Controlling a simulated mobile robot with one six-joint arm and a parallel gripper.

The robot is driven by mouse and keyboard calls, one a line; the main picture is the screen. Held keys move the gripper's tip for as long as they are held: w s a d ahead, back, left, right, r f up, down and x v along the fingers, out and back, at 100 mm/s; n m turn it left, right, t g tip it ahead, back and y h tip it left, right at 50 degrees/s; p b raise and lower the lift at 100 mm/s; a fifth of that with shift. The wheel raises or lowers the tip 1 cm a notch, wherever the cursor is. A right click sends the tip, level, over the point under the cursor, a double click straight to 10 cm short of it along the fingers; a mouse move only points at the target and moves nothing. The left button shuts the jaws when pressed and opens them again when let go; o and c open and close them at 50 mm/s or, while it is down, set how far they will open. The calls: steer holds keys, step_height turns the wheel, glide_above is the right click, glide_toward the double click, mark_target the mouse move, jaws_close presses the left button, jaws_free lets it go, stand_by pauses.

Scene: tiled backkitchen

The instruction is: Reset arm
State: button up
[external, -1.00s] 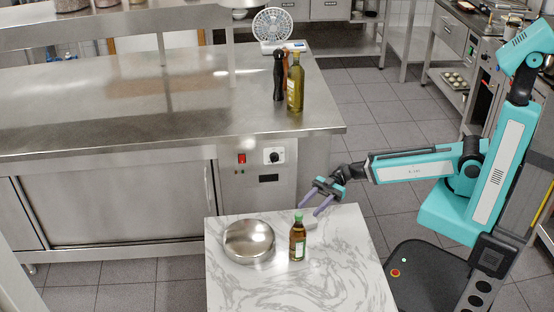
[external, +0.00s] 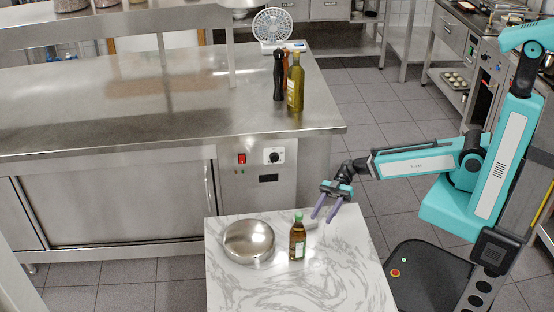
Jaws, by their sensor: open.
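My arm reaches in from the right in the external view. My gripper (external: 323,215) is open and empty, with its two purple fingers pointing down and to the left. It is above the right part of the marble-topped table (external: 345,270). A small bottle with a green cap (external: 298,240) stands upright on the table, to the left of my gripper and apart from it.
A round metal bowl or pan (external: 249,241) sits on the table left of the bottle. A steel counter (external: 130,110) behind holds an oil bottle (external: 295,85), a dark mill (external: 279,78) and a scale (external: 275,28).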

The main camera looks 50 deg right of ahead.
steer(key=s+d+f+g+h+p, duration=0.1)
steer(key=s+d+f, duration=0.1)
steer(key=d, duration=0.1)
steer(key=s+d+f+m+h+p, duration=0.1)
steer(key=s+d+f+h, duration=0.1)
steer(key=d, duration=0.1)
steer(key=s+d+f+m+g+h+p, duration=0.1)
steer(key=s+d+f+p, duration=0.1)
steer(key=d, duration=0.1)
steer(key=shift+s+d+f+g+h, duration=0.1)
steer(key=shift+s+d+g+h, duration=0.1)
steer(key=shift+g+h, duration=0.15)
steer(key=s+d+f+m+g+h+p, duration=0.25)
steer(key=s+d+h+p, duration=0.35)
steer(key=d, duration=0.5)
steer(key=s+d+f+m+h+b, duration=0.1)
steer(key=d+f+m+b, duration=0.3)
steer(key=f, duration=0.4)
steer(key=s+d+f+m+t+h+b, duration=0.1)
steer(key=d+f+m+b, duration=0.3)
steer(key=f, duration=0.4)
steer(key=s+d+f+m+h+b, duration=0.2)
steer(key=s+d+f+m+b, duration=0.1)
steer(key=f, duration=0.4)
steer(key=shift+d+f+m+t+b, duration=0.35)
steer(key=shift+d+m+b, duration=0.5)
steer(key=shift+d+b, duration=0.3)
